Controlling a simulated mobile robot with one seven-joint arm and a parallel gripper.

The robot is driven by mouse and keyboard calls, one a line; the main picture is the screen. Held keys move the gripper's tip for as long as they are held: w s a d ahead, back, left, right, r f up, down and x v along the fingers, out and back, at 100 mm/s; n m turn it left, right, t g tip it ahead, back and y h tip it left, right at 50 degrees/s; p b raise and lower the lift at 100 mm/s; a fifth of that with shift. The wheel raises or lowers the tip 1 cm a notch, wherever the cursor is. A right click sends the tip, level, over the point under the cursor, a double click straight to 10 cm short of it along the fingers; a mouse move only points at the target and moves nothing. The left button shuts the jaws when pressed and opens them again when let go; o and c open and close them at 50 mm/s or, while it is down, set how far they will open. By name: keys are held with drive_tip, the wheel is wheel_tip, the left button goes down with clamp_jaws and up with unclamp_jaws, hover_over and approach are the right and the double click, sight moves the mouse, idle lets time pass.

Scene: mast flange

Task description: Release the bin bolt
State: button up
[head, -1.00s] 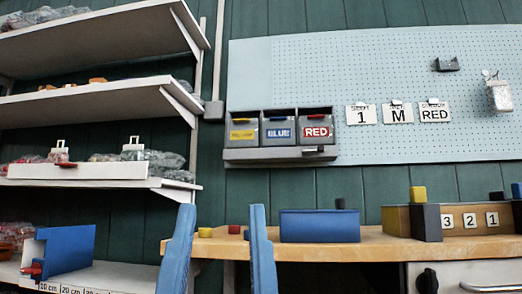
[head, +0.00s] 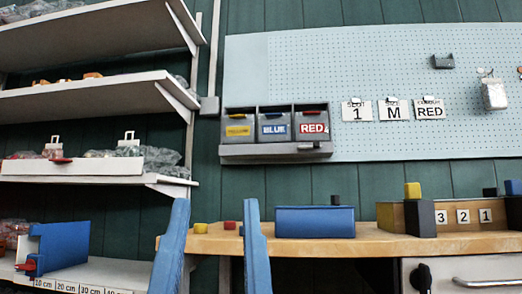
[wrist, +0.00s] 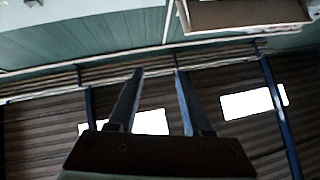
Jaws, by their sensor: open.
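Three dark bins labelled YELLOW (head: 239,128), BLUE (head: 274,128) and RED (head: 312,125) sit in a grey rack (head: 262,152) on the pegboard. A small dark piece with a red end (head: 309,146) shows at the rack's front under the RED bin; it may be the bolt, but it is too small to be sure. My gripper (head: 216,202) is open and empty, its two blue fingers upright in front of the bench's left end, below the bins in the picture. The wrist view also shows my gripper (wrist: 158,72) with nothing between its fingers.
A wooden bench (head: 380,243) carries a blue box (head: 315,222), small coloured blocks and a numbered wooden holder (head: 463,217). Cards (head: 394,110) hang on the pegboard.

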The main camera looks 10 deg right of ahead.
drive_tip(key=shift+r+p, duration=0.35)
drive_tip(key=c, duration=0.5)
wheel_tip(320, 180, up, 23)
drive_tip(key=p, duration=2.3)
clamp_jaws()
drive_tip(key=shift+f, duration=0.1)
drive_tip(key=shift+w, duration=0.1)
